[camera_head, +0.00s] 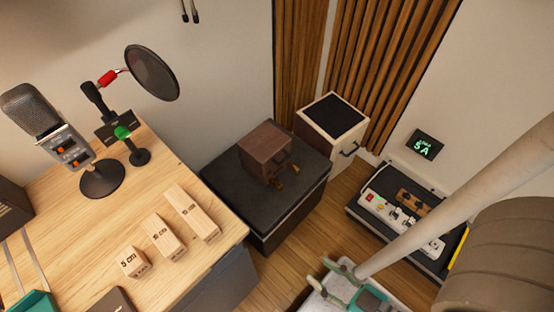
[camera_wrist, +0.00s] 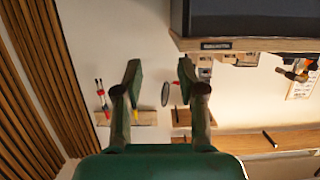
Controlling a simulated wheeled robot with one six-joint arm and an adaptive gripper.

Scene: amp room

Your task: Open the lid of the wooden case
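The wooden case (camera_head: 268,143) is a small dark brown box standing on a black box. Its top looks shut, and small lighter brown parts show low on its front right side. In the wrist view, my gripper (camera_wrist: 160,72) has two green fingers set well apart with nothing between them. The wrist view faces a pale wall and shelves, and the wooden case cannot be made out in it. My gripper is away from the case.
The black box (camera_head: 244,199) stands beside a wooden desk (camera_head: 90,222) with microphones and several wooden blocks. A cream speaker-like box (camera_head: 318,120) stands behind the case. A pedal board (camera_head: 399,213) lies on the right. Wooden floor (camera_head: 305,231) shows between them.

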